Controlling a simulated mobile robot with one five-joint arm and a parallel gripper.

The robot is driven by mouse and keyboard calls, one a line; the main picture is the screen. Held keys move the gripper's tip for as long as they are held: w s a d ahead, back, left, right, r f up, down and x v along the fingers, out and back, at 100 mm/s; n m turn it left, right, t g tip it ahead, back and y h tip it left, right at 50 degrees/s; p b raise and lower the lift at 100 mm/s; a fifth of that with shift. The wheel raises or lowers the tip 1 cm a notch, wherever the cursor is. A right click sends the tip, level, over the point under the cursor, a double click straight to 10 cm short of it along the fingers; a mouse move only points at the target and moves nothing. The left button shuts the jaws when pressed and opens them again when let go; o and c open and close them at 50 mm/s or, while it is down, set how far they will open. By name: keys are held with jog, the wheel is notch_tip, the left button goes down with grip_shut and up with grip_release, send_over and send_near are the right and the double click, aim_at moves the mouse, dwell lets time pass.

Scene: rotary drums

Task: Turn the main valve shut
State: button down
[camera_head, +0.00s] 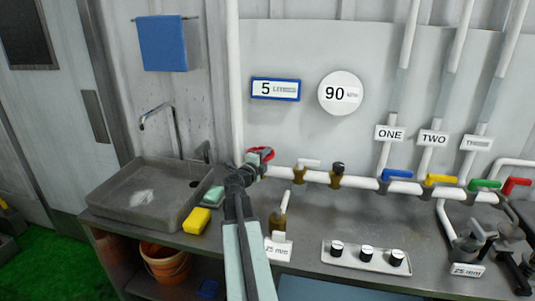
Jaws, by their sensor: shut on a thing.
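The main valve has a red handle (262,153) and sits at the left end of the horizontal white pipe (318,177), beside the vertical white pipe. My gripper (255,160) is at this valve and is shut on the red handle. My gripper and arm hide part of the handle and the valve body. How far the handle is turned cannot be told.
Blue (398,173), yellow (440,179), green (484,184) and red (516,185) valve levers stand along the pipe to the right. A sink (150,200) and a yellow sponge (196,221) are at left. A knob panel (366,257) sits on the counter.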

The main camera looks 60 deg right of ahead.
jog(key=m+g, duration=0.1)
jog(key=g, duration=0.1)
jog(key=m+g, duration=0.1)
jog(key=g, duration=0.1)
jog(key=a+m+g, duration=0.1)
jog(key=m+g, duration=0.1)
jog(key=shift+w+y, duration=0.25)
jog(key=shift+y, duration=0.05)
jog(key=shift+s+a+m+g+y, duration=0.15)
jog(key=shift+m+g+y, duration=0.2)
jog(key=shift+m+g, duration=0.5)
jog(key=shift+w+a+m+g+y, duration=0.1)
jog(key=shift+m+g+y, duration=0.3)
jog(key=shift+g, duration=0.75)
jog(key=shift+s, duration=0.1)
jog(key=c, duration=1.4)
grip_release()
jog(key=shift+o, duration=0.2)
jog(key=shift+a, duration=0.1)
jog(key=v, duration=0.7)
jog(key=shift+w+a, duration=0.25)
jog(key=shift+a, duration=0.05)
